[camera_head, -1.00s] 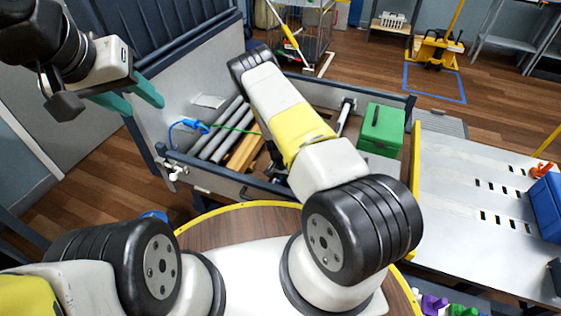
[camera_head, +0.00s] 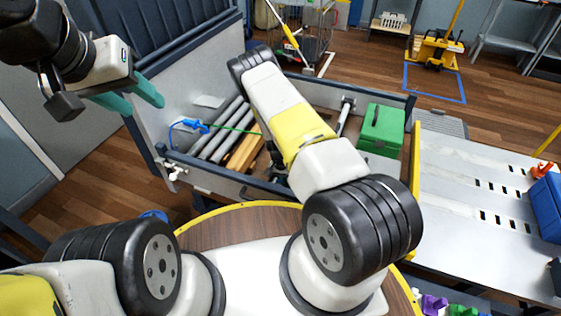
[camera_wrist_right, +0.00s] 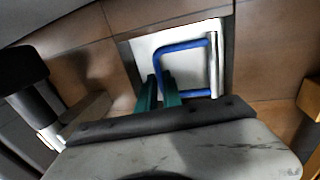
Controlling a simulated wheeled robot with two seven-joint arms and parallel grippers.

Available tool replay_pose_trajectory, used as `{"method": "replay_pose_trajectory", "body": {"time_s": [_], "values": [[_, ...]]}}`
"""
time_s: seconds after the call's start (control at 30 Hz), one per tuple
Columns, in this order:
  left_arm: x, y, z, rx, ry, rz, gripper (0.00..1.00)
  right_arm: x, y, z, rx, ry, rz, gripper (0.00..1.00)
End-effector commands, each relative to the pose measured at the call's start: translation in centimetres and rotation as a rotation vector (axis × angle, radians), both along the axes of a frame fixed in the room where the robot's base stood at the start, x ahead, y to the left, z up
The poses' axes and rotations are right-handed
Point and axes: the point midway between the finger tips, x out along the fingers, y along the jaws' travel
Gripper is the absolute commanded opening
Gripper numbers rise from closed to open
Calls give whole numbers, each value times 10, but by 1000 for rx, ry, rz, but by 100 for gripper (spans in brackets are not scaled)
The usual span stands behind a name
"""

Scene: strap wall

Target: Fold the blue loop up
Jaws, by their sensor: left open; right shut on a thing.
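The blue loop (camera_wrist_right: 184,46) is a U-shaped bar in the right wrist view. Its ends meet a pale metal rod (camera_wrist_right: 213,64) over a recessed light plate (camera_wrist_right: 150,47). My right gripper (camera_wrist_right: 158,90) has its teal fingers closed around the loop's left side. In the head view my own right arm hides this gripper and the loop. My left gripper (camera_head: 144,107) is open and empty at the upper left, in front of the grey wall panel of the bin, with its teal fingers apart.
The bin holds grey tubes (camera_head: 222,135), wooden pieces (camera_head: 243,152) and a green case (camera_head: 382,128). A blue-handled item (camera_head: 190,126) with a thin green line lies by the tubes. A slotted metal table (camera_head: 460,185) stands at right.

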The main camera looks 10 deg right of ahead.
Motion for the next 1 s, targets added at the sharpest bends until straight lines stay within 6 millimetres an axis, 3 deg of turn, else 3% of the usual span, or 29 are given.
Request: {"method": "replay_pose_trajectory", "body": {"time_s": [0.47,1.0], "values": [[0,0,0,0,0,0,45,2,3,5,-59,38,6,0],[0,0,0,0,0,0,45,12,17,27,-373,248,5,0]]}}
